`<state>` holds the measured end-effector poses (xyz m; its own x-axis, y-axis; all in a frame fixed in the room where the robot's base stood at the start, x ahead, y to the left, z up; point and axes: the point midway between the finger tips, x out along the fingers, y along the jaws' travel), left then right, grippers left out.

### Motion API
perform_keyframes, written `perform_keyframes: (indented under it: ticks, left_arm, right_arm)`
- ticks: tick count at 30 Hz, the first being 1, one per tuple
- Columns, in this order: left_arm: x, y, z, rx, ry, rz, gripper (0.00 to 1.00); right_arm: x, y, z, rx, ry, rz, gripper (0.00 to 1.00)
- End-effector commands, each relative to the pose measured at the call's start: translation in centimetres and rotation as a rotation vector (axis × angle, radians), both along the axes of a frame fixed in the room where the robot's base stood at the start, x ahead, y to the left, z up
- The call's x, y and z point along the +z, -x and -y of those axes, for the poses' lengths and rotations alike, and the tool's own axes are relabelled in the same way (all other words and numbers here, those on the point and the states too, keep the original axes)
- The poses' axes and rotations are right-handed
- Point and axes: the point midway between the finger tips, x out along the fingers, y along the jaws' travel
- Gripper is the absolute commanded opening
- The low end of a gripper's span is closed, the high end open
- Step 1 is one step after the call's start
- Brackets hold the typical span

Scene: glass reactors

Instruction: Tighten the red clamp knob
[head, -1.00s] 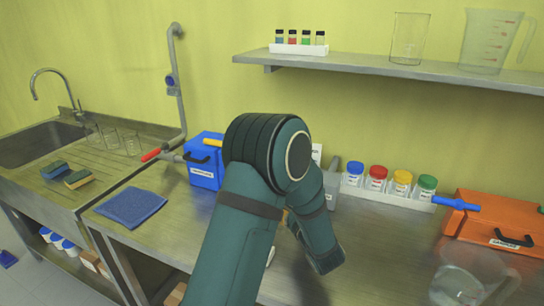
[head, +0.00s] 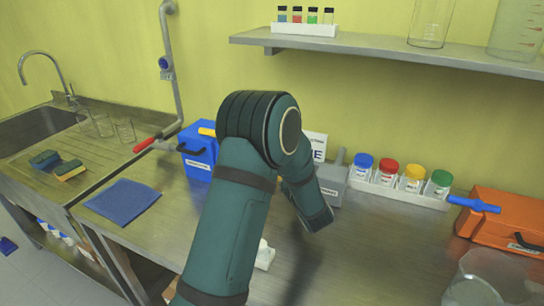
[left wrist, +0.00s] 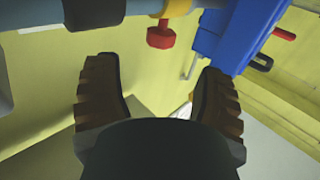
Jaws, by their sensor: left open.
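The red clamp knob (left wrist: 160,36) shows in the left wrist view, below a light blue bar with a tan collar. It lies just past my left fingertips in the picture, roughly centred between them. My left gripper (left wrist: 157,68) is open, its two ribbed brown fingers wide apart with nothing between them. The fingers and knob look apart; the exact depth is unclear. In the head view my left arm fills the middle and I cannot make out the knob or the fingers. My right gripper is not in view.
A blue box (left wrist: 232,36) is close to the right finger. In the head view, a red-handled valve (head: 144,145) is left of the blue box. Jars with coloured lids (head: 413,178), an orange box (head: 505,215) and clear glassware (head: 487,283) stand right. A blue cloth (head: 122,202) lies left.

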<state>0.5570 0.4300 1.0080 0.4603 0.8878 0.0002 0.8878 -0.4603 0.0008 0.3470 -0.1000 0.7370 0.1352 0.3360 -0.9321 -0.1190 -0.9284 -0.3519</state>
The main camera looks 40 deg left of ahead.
Motion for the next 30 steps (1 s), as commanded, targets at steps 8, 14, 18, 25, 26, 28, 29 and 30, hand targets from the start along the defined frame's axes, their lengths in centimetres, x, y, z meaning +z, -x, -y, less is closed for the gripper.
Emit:
perform_keyframes:
  ticks: [8,14,18,25,26,28,29,30]
  left_arm:
    - [-0.1,-2.4,-4.8,0.003,-0.001,0.000,0.69]
    - [-0.1,-3.5,-6.7,0.001,0.000,-0.001,0.69]
    - [0.0,-3.8,-7.3,0.000,0.000,-0.001,0.69]
    - [0.0,-3.8,-7.4,0.000,0.000,-0.001,0.69]
    - [0.0,-3.8,-7.4,0.000,0.000,-0.001,0.69]
    - [0.0,-3.8,-7.3,0.000,0.000,-0.001,0.53]
    - [0.0,-3.8,-7.3,0.000,0.000,-0.001,0.43]
    - [0.0,-3.8,-7.3,0.000,0.000,-0.001,0.29]
  right_arm:
    - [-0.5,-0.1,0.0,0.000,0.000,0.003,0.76]
    - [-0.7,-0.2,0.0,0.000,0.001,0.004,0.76]
    - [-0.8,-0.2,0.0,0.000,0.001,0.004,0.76]
    - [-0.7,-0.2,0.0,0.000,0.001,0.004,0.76]
    - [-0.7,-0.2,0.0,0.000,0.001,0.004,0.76]
    - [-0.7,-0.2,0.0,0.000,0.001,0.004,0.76]
    - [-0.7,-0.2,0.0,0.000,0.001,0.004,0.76]
    - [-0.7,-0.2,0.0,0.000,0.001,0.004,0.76]
